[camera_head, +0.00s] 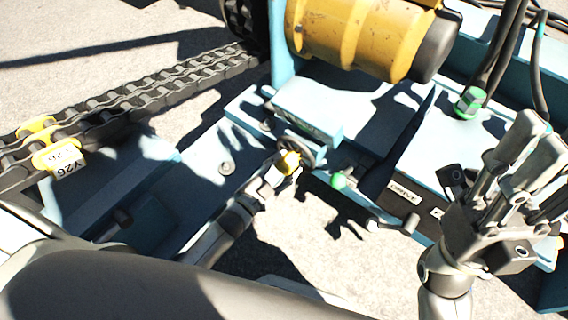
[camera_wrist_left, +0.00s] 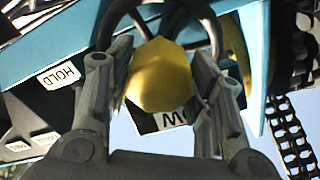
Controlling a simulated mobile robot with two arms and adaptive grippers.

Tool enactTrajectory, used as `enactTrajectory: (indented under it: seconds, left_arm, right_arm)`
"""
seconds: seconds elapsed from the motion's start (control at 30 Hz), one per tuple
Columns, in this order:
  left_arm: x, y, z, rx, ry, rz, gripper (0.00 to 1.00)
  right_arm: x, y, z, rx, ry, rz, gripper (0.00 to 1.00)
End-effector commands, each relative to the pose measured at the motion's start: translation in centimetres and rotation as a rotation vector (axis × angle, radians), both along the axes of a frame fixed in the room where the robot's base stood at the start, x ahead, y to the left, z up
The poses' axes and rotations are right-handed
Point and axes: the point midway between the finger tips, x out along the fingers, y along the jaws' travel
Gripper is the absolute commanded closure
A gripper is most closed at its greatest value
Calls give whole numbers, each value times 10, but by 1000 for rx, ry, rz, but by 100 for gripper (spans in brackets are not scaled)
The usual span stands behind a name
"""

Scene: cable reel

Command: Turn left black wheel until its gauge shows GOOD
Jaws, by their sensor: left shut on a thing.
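The black wheel (camera_head: 300,146) sits at the front of a light blue block in the middle of the head view, with a yellow knob (camera_head: 288,162) on it. My left gripper (camera_head: 283,170) is shut on this yellow knob. In the left wrist view the yellow knob (camera_wrist_left: 160,77) lies between the two fingers, with part of the black wheel (camera_wrist_left: 198,18) curving behind it. My right gripper (camera_head: 540,138) is raised at the right, away from the wheel; its finger gap is unclear. No gauge reading can be made out.
A yellow motor (camera_head: 362,38) stands behind. A chain (camera_head: 150,95) with a yellow link runs at left. In the wrist view, a HOLD label (camera_wrist_left: 58,76) shows on the panel.

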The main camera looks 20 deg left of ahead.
Motion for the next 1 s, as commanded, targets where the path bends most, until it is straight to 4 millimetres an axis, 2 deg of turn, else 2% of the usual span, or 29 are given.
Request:
enactTrajectory:
  seconds: [0.3, 0.83, 0.87, 1.0]
  left_arm:
    - [0, -1, 0, 117, -43, -1, 95]
    - [0, 0, 0, 138, -50, -1, 95]
    - [0, 0, 0, 138, -50, -1, 48]
    - [0, 0, 0, 137, -49, -1, 32]
  right_arm:
    - [-1, -1, -4, 4, 18, -1, 60]
    - [-1, -1, -3, 5, 18, -1, 60]
    - [-1, -1, -3, 5, 17, -1, 60]
    - [-2, -1, -2, 6, 16, -1, 60]
